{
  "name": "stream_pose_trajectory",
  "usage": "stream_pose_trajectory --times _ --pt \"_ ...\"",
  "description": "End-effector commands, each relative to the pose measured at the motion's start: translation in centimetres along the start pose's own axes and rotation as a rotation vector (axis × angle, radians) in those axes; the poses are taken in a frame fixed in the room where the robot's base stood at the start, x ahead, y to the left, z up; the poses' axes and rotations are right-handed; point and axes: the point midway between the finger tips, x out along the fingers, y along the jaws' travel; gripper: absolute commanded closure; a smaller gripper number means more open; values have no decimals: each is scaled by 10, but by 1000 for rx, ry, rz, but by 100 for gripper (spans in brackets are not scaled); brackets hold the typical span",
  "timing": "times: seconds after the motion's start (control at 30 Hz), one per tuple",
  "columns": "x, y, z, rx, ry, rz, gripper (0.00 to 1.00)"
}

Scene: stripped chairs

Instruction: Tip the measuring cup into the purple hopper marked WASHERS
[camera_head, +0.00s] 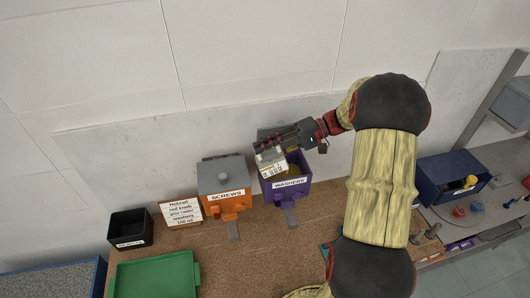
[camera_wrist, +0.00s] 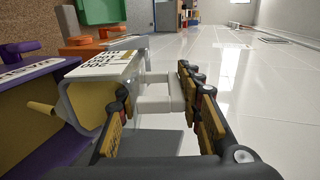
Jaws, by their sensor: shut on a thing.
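The purple hopper (camera_head: 302,186) marked WASHERS stands open on the bench, right of the orange hopper. My gripper (camera_head: 285,143) is above its opening, at the back left. It is shut on the handle (camera_wrist: 160,92) of the white measuring cup (camera_head: 268,163), which has dark scale print. The cup is tilted over the hopper's left side. In the wrist view the cup (camera_wrist: 105,66) is beside the purple hopper wall (camera_wrist: 35,70). Something yellow-brown shows inside the hopper. I cannot tell whether the cup still holds anything.
The orange SCREWS hopper (camera_head: 209,197) with a grey lid stands close on the left. Further left are a sign card (camera_head: 181,211), a black bin (camera_head: 130,229) and a green tray (camera_head: 155,278). A blue box (camera_head: 452,180) is at the right. The wall is close behind.

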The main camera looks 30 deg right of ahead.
Motion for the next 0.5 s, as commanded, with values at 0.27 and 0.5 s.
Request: stream_pose_trajectory --times 0.27,0.5 --pt "-4 1 0 -1 1 -43 100" --pt "-4 2 0 -1 1 -50 100"
